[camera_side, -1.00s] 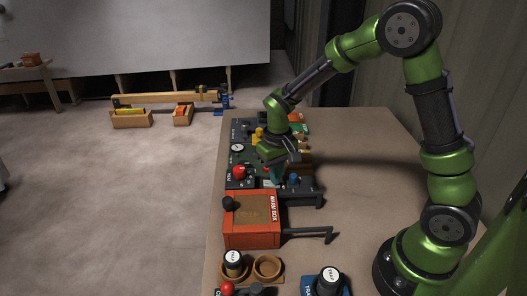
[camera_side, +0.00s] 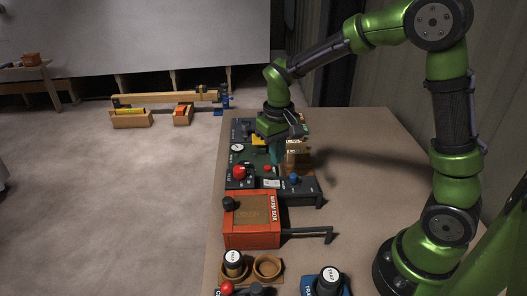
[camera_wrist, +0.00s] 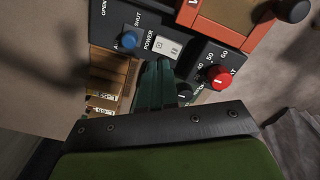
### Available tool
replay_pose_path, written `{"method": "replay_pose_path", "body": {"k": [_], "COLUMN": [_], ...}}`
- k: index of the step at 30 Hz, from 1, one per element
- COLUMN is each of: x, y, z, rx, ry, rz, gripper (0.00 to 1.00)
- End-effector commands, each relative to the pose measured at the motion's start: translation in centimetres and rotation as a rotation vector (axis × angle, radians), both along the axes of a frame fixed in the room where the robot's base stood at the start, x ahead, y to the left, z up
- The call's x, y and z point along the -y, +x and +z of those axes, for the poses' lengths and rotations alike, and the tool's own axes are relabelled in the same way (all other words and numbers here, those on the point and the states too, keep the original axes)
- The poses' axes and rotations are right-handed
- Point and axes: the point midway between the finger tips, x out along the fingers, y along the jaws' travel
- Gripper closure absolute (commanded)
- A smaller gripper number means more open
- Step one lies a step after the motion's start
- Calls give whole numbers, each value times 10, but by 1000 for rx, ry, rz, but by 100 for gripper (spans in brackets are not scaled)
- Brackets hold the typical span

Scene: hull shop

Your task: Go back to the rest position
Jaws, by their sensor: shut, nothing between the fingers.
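My gripper (camera_side: 278,150) is above the row of panels along the left edge of the table, pointing down. In the wrist view its two teal fingers (camera_wrist: 156,84) are together with nothing between them. I cannot tell the exact height of the fingertips above the panels.
The orange warm box (camera_side: 252,220) stands nearer the camera, its handle sticking out right. A wooden rack (camera_side: 298,152) stands beside my gripper. The table's right middle (camera_side: 360,200) is clear.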

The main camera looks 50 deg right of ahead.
Motion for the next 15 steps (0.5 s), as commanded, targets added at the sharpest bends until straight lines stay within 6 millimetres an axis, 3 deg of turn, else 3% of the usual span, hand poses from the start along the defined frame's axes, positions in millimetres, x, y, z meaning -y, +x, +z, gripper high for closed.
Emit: {"method": "replay_pose_path", "body": {"k": [11,13,15], "x": [0,-2,-6], "y": [1,-6,-16], "z": [2,-4,3], "rx": [3,-4,19], "ry": [0,11,29], "rz": [-1,-9,-18], "gripper": [100,100,100]}}
